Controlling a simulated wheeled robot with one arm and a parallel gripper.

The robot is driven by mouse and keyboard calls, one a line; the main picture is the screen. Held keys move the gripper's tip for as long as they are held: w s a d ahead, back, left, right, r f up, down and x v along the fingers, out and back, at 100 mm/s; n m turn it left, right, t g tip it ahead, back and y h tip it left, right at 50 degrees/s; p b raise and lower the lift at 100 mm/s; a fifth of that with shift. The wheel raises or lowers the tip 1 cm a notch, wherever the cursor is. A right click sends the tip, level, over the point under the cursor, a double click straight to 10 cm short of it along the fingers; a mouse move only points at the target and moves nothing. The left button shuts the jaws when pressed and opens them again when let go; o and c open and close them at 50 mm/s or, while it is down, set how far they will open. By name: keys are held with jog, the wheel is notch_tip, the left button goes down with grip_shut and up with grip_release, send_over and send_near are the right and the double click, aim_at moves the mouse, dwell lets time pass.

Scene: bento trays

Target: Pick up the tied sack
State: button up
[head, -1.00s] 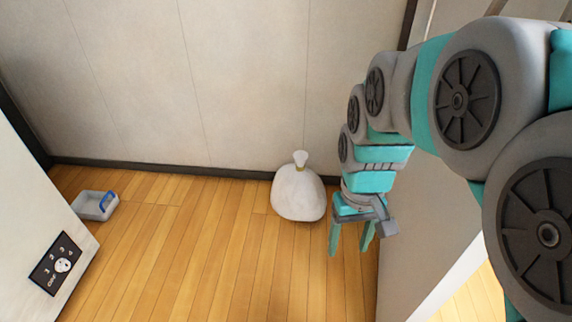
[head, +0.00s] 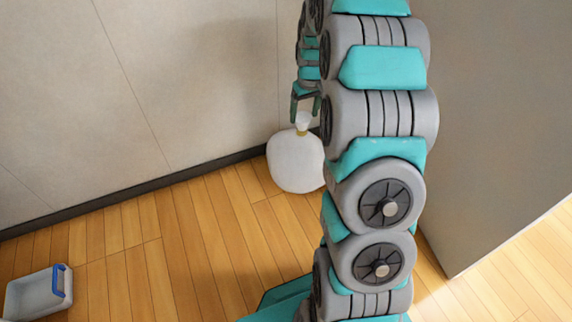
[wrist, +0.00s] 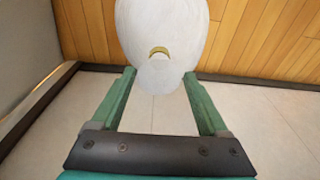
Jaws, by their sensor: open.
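The tied sack (head: 296,164) is white and rounded, with a gathered neck and a yellowish tie. It stands on the wooden floor close to the wall, its right side partly hidden by my arm in the head view. My gripper (head: 305,103) is above the sack's neck, pointing down. In the wrist view the sack (wrist: 163,28) lies beyond the fingertips, and its pale top shows between the two open green fingers of my gripper (wrist: 160,78). The fingers look empty; I cannot tell whether they touch the neck.
A grey tray-like bin (head: 32,296) with a blue handle sits on the floor at lower left. A pale wall (head: 190,80) with a dark skirting runs behind the sack. A grey panel (head: 490,120) stands at right. The floor left of the sack is clear.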

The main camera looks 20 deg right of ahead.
aim_at(301, 129)
jog(key=shift+w+f, duration=0.35)
jog(key=shift+f, duration=0.35)
jog(key=f, duration=0.2)
jog(key=f+b, duration=0.1)
jog(key=f, duration=0.1)
jog(key=w+f, duration=0.1)
jog(key=f, duration=0.1)
jog(key=shift+f, duration=0.35)
grip_shut()
jog(key=shift+r, duration=0.1)
dwell(0.5)
